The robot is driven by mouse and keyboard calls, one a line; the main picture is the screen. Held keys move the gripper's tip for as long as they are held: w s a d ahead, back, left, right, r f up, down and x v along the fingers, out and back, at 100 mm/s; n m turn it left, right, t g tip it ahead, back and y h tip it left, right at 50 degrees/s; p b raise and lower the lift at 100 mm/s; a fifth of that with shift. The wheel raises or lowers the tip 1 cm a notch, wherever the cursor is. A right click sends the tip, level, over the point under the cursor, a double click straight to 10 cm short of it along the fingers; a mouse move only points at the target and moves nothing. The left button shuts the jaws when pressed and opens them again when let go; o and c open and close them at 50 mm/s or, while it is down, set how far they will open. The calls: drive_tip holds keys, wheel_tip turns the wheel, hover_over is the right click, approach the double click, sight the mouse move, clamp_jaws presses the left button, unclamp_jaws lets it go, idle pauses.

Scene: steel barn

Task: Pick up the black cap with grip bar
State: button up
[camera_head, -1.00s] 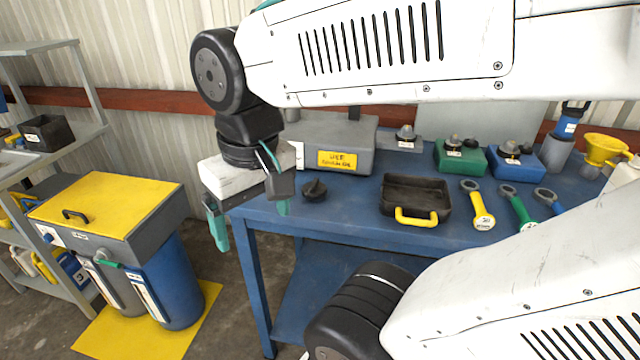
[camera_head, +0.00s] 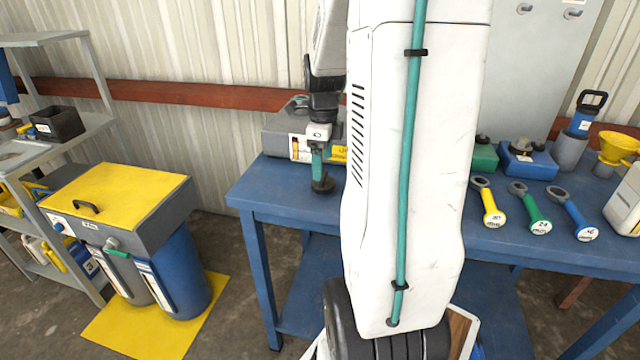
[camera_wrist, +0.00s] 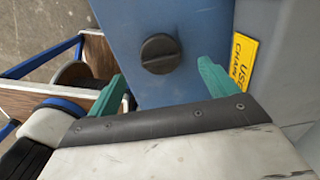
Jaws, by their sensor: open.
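The black cap with grip bar (camera_wrist: 159,54) is a round dark disc with a raised bar across its top. It stands on the blue bench top (camera_wrist: 140,22). In the head view the cap (camera_head: 323,185) is directly below my gripper (camera_head: 317,172), near the bench's left end. In the wrist view my gripper (camera_wrist: 162,72) has its two teal fingers apart, one on each side of the cap's place in the picture. The gripper is open and nothing is held. I cannot tell exactly how far the fingertips are above the cap.
A grey case (camera_head: 280,133) with a yellow label stands right behind the cap; the label (camera_wrist: 243,68) is close to the right finger. Yellow, green and blue tools (camera_head: 490,205) lie farther right. My arm hides the bench's middle.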

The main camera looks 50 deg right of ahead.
sight(323, 184)
wheel_tip(323, 184, down, 6)
drive_tip(key=shift+r, duration=0.15)
drive_tip(key=c, duration=1.1)
